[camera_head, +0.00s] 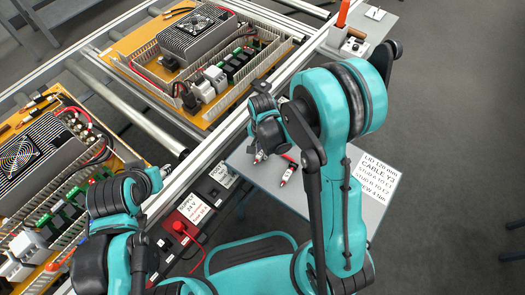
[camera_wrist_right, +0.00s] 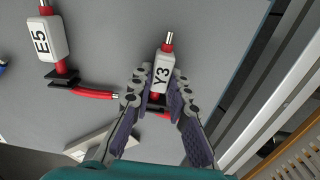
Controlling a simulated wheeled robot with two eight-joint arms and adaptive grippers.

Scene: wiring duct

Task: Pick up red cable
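A red cable end with a white sleeve marked Y3 (camera_wrist_right: 162,68) lies between the fingers of my right gripper (camera_wrist_right: 158,80) in the wrist view. The fingertips are close on both sides of it; whether they press on it is unclear. In the head view my right gripper (camera_head: 262,138) is low over the grey side table, with the white end (camera_head: 259,158) just below it. A second red piece, with a sleeve marked E5 (camera_wrist_right: 43,40), lies to the left, apart from the gripper; it also shows in the head view (camera_head: 288,173). My left gripper (camera_head: 160,172) is away from both.
The grey side table (camera_head: 240,160) carries a printed card (camera_head: 374,180). A black strip with a red plug (camera_head: 180,227) lies along the rail, left of the table. Two orange wiring panels (camera_head: 215,110) with ducts and parts are beyond. A rail edge (camera_wrist_right: 280,85) is right of the gripper.

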